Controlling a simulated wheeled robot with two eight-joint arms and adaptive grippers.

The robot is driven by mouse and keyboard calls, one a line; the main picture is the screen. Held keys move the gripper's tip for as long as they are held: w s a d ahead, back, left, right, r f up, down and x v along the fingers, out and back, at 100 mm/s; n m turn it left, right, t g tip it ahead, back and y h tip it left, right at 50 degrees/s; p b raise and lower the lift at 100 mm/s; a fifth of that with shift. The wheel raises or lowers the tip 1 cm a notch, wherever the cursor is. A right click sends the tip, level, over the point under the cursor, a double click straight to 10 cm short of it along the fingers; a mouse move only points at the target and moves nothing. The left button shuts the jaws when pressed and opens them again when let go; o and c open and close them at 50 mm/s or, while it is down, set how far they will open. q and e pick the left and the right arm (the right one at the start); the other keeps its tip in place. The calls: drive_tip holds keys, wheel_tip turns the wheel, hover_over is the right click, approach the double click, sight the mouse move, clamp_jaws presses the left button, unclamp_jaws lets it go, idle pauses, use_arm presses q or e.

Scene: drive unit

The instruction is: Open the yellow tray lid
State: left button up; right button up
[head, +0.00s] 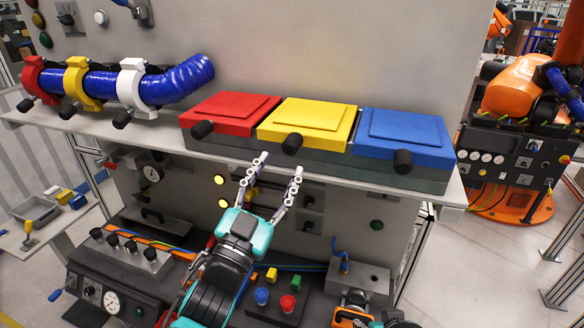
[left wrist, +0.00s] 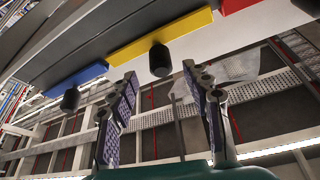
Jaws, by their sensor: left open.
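The yellow tray lid (head: 310,122) is shut, lying flat between the red lid (head: 232,112) and the blue lid (head: 404,134) on a grey tray box. Its black knob (head: 292,144) sticks out at the front edge. My left gripper (head: 280,166) is open and empty, below and in front of this knob, with its fingers apart and pointing up toward it. In the left wrist view the yellow lid's edge (left wrist: 160,38) and its black knob (left wrist: 160,62) appear ahead, between and beyond the two fingertips (left wrist: 160,78). No contact shows. My right gripper cannot be made out.
The grey shelf (head: 150,137) carries the tray box and a blue hose (head: 105,86) with red, yellow and white clamps. Below it are gauges, knobs and a panel with coloured blocks (head: 275,297). An orange robot (head: 520,90) stands at the right, apart.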

sight(287, 153)
use_arm(q)
drive_tip(key=shift+w+d+r, duration=0.15)
drive_tip(key=shift+w+r, duration=0.15)
drive_tip(key=shift+w, duration=0.05)
drive_tip(key=x, duration=0.6)
drive_tip(key=shift+w+d+p, duration=0.1)
drive_tip(key=shift+w+p, duration=0.1)
drive_tip(key=shift+p, duration=0.15)
drive_tip(key=shift+r, duration=0.1)
clamp_jaws()
